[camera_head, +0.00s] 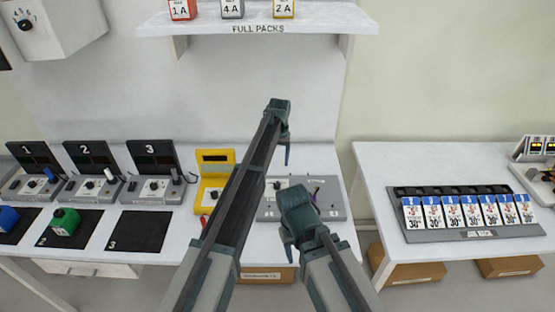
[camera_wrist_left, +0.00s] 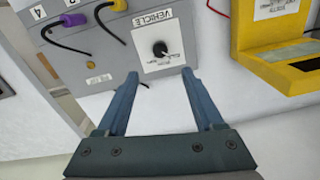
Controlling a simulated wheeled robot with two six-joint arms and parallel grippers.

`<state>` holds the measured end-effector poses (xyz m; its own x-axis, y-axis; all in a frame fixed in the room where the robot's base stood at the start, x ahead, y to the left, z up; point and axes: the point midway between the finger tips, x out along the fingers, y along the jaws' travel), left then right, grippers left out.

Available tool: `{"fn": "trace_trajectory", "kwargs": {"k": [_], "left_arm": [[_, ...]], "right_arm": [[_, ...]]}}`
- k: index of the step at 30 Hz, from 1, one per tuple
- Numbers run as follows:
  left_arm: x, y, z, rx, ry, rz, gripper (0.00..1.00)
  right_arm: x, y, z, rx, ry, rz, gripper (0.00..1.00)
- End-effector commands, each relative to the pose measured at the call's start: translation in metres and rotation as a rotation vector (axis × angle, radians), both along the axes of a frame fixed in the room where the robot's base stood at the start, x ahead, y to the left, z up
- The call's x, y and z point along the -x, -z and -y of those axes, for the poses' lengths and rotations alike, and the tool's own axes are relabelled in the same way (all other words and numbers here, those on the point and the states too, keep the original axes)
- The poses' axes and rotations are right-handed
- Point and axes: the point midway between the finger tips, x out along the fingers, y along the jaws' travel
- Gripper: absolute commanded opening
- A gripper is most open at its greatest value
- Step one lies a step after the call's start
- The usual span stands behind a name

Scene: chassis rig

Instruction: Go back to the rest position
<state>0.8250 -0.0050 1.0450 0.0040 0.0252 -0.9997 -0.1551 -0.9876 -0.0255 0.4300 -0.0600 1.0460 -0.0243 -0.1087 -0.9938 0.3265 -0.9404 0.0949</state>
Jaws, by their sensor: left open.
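My left gripper (camera_head: 287,150) is over the back of the middle table, above the grey panel (camera_head: 336,198). In the left wrist view the left gripper (camera_wrist_left: 160,76) has its two blue fingers wide apart with nothing between them. Beyond the fingertips is the panel's white plate (camera_wrist_left: 158,45) marked VEHICLE, with a black knob. My right gripper (camera_head: 314,196) is lower and nearer, in front of the same panel. Its jaws are largely hidden, so its opening cannot be made out.
A yellow device (camera_head: 213,178) stands left of my left arm. A shelf (camera_head: 330,18) with packs hangs above. A rack of cards (camera_head: 470,213) lies on the right table.

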Motion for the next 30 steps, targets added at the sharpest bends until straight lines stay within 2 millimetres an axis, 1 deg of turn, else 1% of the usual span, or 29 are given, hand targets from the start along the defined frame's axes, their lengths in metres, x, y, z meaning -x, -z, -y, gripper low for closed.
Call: {"fn": "trace_trajectory", "kwargs": {"k": [1, 3, 13, 14, 15, 17, 20, 21, 23, 24, 26, 27, 29, 30], "left_arm": [[0.000, -0.009, 0.000, 0.000, 0.000, 0.000, 0.69], [0.000, -0.012, 0.000, 0.000, 0.000, 0.000, 0.69], [0.000, -0.011, 0.000, 0.000, 0.000, 0.000, 0.69], [0.002, -0.011, 0.000, 0.000, 0.001, 0.000, 0.69], [0.007, -0.009, 0.000, -0.001, 0.002, -0.001, 0.69], [0.025, -0.006, -0.002, -0.003, 0.009, -0.002, 0.69], [0.079, 0.002, -0.008, -0.012, 0.030, -0.006, 0.69], [0.107, 0.007, -0.011, -0.017, 0.042, -0.007, 0.69], [0.152, 0.014, -0.016, -0.026, 0.061, -0.011, 0.69], [0.182, 0.018, -0.021, -0.031, 0.073, -0.013, 0.69], [0.224, 0.024, -0.028, -0.041, 0.091, -0.017, 0.69], [0.250, 0.027, -0.033, -0.047, 0.104, -0.020, 0.69], [0.286, 0.032, -0.040, -0.054, 0.122, -0.023, 0.69], [0.308, 0.035, -0.045, -0.059, 0.132, -0.026, 0.69]], "right_arm": [[0.000, -0.009, 0.000, 0.000, 0.001, 0.000, 0.50], [0.000, -0.012, 0.000, 0.000, 0.001, 0.000, 0.50], [0.000, -0.011, 0.000, 0.000, 0.002, 0.000, 0.50], [0.000, -0.011, 0.000, 0.000, 0.002, 0.000, 0.50], [0.000, -0.009, 0.000, 0.000, 0.002, 0.000, 0.50], [0.000, -0.006, 0.000, 0.000, 0.002, 0.000, 0.50], [0.000, 0.002, 0.000, 0.001, 0.001, 0.000, 0.50], [0.000, 0.007, 0.000, 0.002, 0.001, 0.001, 0.50], [0.000, 0.014, 0.000, 0.003, 0.001, 0.001, 0.50], [0.000, 0.018, 0.001, 0.003, 0.000, 0.001, 0.50], [0.000, 0.024, 0.001, 0.004, 0.000, 0.001, 0.50], [0.000, 0.028, 0.001, 0.005, 0.000, 0.002, 0.50], [0.000, 0.033, 0.001, 0.006, 0.000, 0.002, 0.50], [0.000, 0.036, 0.001, 0.006, 0.000, 0.002, 0.50]]}}
